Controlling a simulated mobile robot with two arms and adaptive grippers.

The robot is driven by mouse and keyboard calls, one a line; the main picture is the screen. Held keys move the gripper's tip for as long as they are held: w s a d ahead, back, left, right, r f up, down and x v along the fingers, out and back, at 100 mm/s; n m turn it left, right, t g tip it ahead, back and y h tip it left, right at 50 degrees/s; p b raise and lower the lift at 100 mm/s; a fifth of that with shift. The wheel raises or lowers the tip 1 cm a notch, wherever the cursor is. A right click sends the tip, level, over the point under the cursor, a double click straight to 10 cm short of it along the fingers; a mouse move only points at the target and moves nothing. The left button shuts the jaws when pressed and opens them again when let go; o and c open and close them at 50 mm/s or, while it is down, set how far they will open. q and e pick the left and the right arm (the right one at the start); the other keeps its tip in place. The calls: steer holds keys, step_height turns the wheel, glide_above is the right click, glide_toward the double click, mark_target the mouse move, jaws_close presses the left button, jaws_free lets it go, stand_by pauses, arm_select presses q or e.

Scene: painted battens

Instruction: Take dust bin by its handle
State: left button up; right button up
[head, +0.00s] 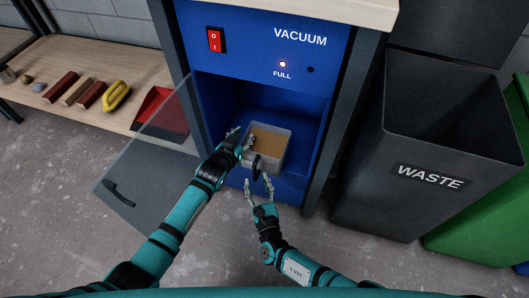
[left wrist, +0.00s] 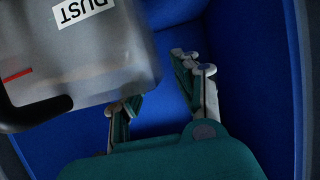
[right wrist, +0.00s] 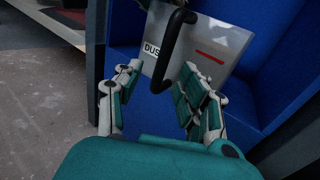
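The dust bin (head: 280,158) is a clear grey box with brown dust inside, in the blue vacuum cabinet's opening. Its dark handle (head: 257,167) is on the front; in the right wrist view the handle (right wrist: 172,50) stands out from the labelled face. My right gripper (head: 258,184) is open and empty below and in front of the handle, its fingers pointing toward it, apart from it. My left gripper (head: 240,138) is open at the bin's left side. In the left wrist view the bin (left wrist: 95,50) lies beside the fingers, not between them; contact is unclear.
The cabinet's clear door (head: 140,185) hangs open at left. A bench (head: 75,60) at left holds blocks, a yellow brush (head: 116,95) and a red dustpan (head: 163,108). The full lamp (head: 283,64) is lit.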

arm_select(q)
steer(key=shift+w+d+f, duration=0.25)
steer(key=shift+w, duration=0.35)
arm_select(e)
steer(key=shift+w+a, duration=0.15)
steer(key=shift+w, duration=0.5)
arm_select(q)
steer(key=shift+c, duration=0.2)
jaws_close()
arm_select(e)
steer(key=c, duration=0.7)
jaws_close()
steer(key=shift+r, duration=0.1)
